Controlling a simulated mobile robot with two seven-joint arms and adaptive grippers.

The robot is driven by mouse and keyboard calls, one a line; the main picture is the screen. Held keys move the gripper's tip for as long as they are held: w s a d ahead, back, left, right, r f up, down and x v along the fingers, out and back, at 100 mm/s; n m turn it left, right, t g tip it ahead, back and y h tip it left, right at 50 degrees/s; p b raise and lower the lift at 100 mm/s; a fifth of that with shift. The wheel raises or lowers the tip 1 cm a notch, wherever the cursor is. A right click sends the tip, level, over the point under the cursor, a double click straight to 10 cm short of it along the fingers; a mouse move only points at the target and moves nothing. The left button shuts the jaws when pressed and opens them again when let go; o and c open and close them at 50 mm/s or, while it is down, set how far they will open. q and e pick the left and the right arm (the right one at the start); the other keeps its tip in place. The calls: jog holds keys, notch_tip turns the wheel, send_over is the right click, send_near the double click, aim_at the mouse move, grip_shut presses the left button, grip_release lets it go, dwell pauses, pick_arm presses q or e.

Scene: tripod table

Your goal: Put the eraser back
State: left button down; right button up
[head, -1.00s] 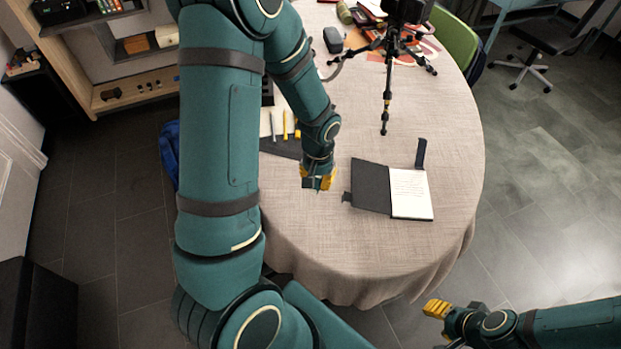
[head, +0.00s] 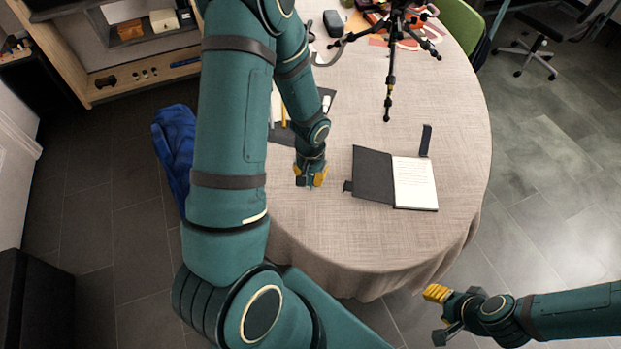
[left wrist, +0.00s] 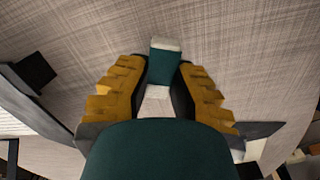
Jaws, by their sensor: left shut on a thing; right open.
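My left gripper (head: 311,178) is low over the front left of the table, between a dark pad and an open notebook. In the left wrist view its yellow-padded fingers (left wrist: 160,92) are shut on the eraser (left wrist: 163,67), a small block with a teal sleeve and a whitish end. The eraser cannot be made out in the head view. The gap between it and the cloth is hard to judge. My right gripper (head: 440,314) is open and empty, off the table's front right edge.
The dark pad (head: 283,134) with pencils lies partly behind my left arm. The open notebook (head: 414,183) lies right of the left gripper. A black tripod (head: 388,83) stands farther back. The table's (head: 375,245) front part is bare cloth.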

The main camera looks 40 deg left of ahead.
pick_arm(q)
jog(key=shift+f, duration=0.45)
jog(key=shift+f, duration=0.15)
jog(key=c, duration=1)
grip_release()
